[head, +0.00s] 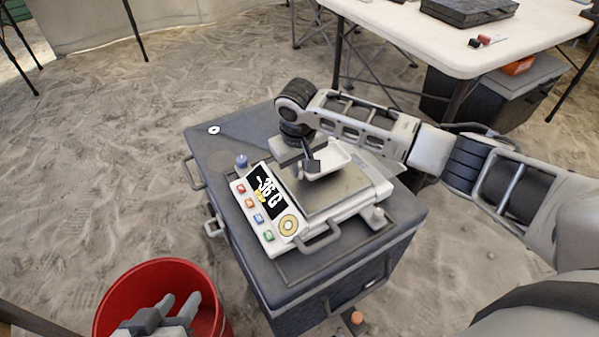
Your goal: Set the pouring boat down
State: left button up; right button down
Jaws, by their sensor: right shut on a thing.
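The pouring boat (331,161) is a small white tray held just above the scale's metal plate (336,192). My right gripper (311,163) is shut on its left side. I cannot tell whether the boat touches the plate. The white scale (321,228) sits on a dark case and its display (265,189) appears to read -36 G. My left gripper (178,304) is at the bottom left, over the red bucket (108,309), with its fingers apart and nothing visible between them.
The dark case (407,233) has metal handles along its edges. A small blue-grey object (241,161) and a white ring (214,130) lie on its top. A white table (400,30) stands behind on the sandy floor.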

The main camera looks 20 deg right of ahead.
jog(key=shift+f, duration=1)
pick_arm(q)
jog(key=shift+s+d+r, duration=0.2)
jog(key=shift+d+r, duration=0.1)
jog(key=shift+r, duration=0.2)
pick_arm(e)
jog(key=c, duration=1.4)
grip_release()
pick_arm(q)
jog(key=shift+a+f, duration=0.1)
jog(key=shift+f, duration=0.1)
pick_arm(e)
jog(key=shift+o, duration=0.2)
